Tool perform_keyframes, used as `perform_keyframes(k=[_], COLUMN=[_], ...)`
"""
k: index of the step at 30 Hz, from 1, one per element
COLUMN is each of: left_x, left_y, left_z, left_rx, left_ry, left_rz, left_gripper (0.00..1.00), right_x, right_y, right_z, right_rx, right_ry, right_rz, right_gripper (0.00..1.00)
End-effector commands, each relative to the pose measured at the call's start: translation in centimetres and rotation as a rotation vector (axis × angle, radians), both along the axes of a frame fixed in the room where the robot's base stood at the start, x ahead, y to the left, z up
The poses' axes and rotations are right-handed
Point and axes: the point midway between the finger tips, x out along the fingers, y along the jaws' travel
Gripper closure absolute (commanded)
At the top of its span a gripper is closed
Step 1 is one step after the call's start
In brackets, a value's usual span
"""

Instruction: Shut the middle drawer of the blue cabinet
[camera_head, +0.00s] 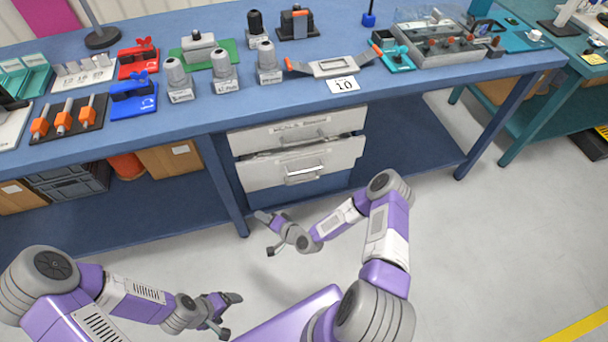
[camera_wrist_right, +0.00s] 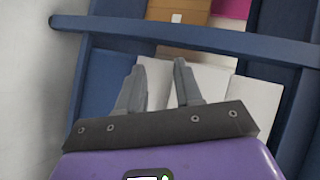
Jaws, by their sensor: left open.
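The blue cabinet (camera_head: 226,176) stands under the workbench and shows two white drawer fronts. The upper drawer (camera_head: 265,139) is just below the bench top. The drawer below it (camera_head: 262,177), with a pale bar handle (camera_head: 305,173), stands further out. Anything under that front is mostly hidden. My right gripper (camera_head: 266,232) is open and empty, in front of the cabinet and below and left of this drawer, apart from it. It also shows in the right wrist view (camera_wrist_right: 159,66), its fingers spread before white panels. My left gripper (camera_head: 231,316) is open and empty, low in the head view, away from the cabinet.
The blue workbench (camera_head: 190,121) carries several fixtures and parts. A bench leg (camera_head: 226,196) stands left of the drawers. Grey crates (camera_head: 72,180) and a cardboard box (camera_head: 170,159) sit on the lower shelf. The floor (camera_head: 470,240) at right is clear.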

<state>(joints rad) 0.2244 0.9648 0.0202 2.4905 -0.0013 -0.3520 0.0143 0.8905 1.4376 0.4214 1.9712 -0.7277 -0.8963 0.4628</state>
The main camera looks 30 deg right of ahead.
Motion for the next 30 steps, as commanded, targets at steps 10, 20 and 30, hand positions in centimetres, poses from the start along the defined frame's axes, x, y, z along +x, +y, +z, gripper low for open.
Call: perform_keyframes(k=[10, 20, 30], left_x=[0.0, 0.0, 0.0], left_y=[0.0, 0.0, 0.0], left_z=[-2.1, -2.9, -4.0], left_rx=[0.000, 0.000, 0.000], left_ry=[0.000, -0.001, 0.000], left_rz=[0.001, 0.001, 0.001], left_gripper=[0.17, 0.17, 0.17], right_x=[2.6, 4.6, 8.8], right_y=[-17.8, -20.7, -21.6], right_z=[0.4, 1.2, 2.1], right_rx=[0.244, 0.256, 0.254], right_ry=[-0.501, -0.570, -0.566], right_rz=[-0.596, -0.650, -0.650], right_gripper=[0.65, 0.65, 0.65])
